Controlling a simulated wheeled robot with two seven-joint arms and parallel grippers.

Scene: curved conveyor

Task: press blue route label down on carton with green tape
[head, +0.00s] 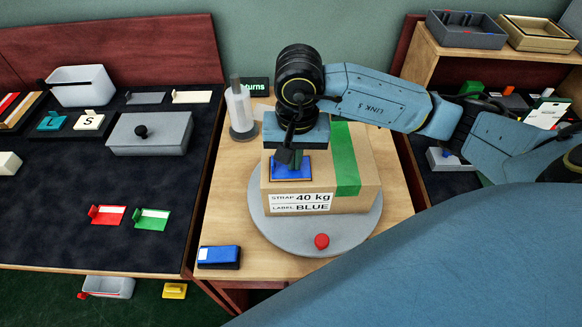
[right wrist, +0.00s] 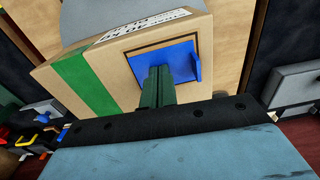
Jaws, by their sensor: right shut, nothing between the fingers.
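The carton (head: 330,185) with a green tape strip (head: 345,160) stands on a round grey turntable (head: 285,235). Its front reads "STRAP 40 kg, LABEL BLUE". The blue route label (head: 292,170) lies on the carton top, inside a dark outline left of the tape. My right gripper (head: 288,158) points down at the label, fingers shut and empty. In the right wrist view the shut fingers (right wrist: 157,85) overlap the blue label (right wrist: 180,60), which has a raised tab at one edge. Whether the fingertips touch it I cannot tell. My left gripper is not in view.
A blue-and-white block (head: 219,257) lies at the table's front left. A white roll on a stand (head: 240,110) is behind the carton. Red (head: 107,215) and green (head: 152,218) label pieces lie on the dark left counter. A red button (head: 321,241) sits on the turntable's front.

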